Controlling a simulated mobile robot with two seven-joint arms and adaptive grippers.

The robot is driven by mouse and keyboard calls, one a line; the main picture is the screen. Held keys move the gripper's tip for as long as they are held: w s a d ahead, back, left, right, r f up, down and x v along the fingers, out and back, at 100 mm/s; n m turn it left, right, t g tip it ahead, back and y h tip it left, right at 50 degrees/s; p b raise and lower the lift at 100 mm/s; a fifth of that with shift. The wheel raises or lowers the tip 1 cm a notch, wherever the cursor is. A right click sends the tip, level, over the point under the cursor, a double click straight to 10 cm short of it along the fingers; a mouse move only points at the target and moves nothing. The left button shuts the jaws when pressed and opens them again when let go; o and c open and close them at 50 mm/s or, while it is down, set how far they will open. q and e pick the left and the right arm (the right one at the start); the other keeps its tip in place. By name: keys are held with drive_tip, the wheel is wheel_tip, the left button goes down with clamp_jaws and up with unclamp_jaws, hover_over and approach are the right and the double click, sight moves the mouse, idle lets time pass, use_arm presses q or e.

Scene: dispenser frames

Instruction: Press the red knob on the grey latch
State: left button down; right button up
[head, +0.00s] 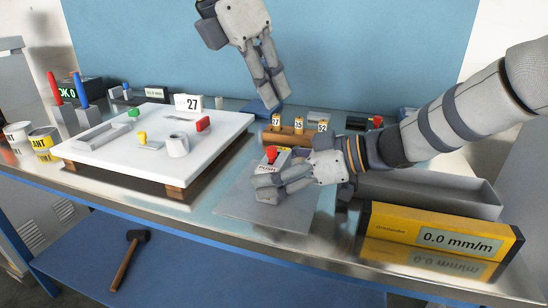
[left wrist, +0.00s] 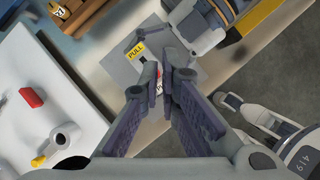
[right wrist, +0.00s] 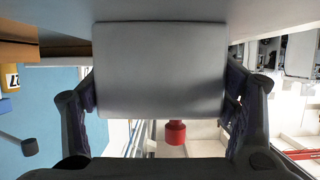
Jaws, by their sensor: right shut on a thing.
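The grey latch (head: 263,168) is a small block above a grey plate, with a PUSH label on its front and a red knob (head: 271,152) on top. My right gripper (head: 275,187) is shut on the latch. In the right wrist view the grey latch body (right wrist: 160,70) fills the space between the fingers, and the red knob (right wrist: 176,132) sticks out past its edge. My left gripper (head: 273,103) hangs above and behind the latch, apart from it, with a narrow gap between its fingertips. In the left wrist view its fingers partly hide the knob and latch.
A white board (head: 110,155) with a red block, a grey ring and a 27 sign lies at left. A wooden rack (head: 287,135) with numbered pieces stands behind the latch. A yellow level (head: 440,240) and a grey tray (head: 480,198) are at right. The grey plate (head: 290,215) has bare room.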

use_arm(q)
drive_tip(key=w+d+r+n+t+h, duration=0.65)
drive_tip(key=d+r+t, duration=0.25)
drive_tip(key=d+r, duration=0.4)
drive_tip(key=s+a+f+n+g+y, duration=0.2)
drive_tip(key=s+a+f+n+y, duration=0.3)
drive_tip(key=a+f+n+y, duration=0.4)
drive_tip(key=s+a+f+m+g+y, duration=0.1)
drive_tip(key=s+f+g, duration=0.1)
drive_tip(key=s, duration=0.4)
drive_tip(key=s+a+f+m+g+y, duration=0.1)
drive_tip(key=s+f+g+y, duration=0.1)
drive_tip(key=s, duration=0.4)
drive_tip(key=shift+s+a+f+g, duration=0.2)
drive_tip(key=shift+g, duration=0.6)
drive_tip(key=shift+f, duration=0.1)
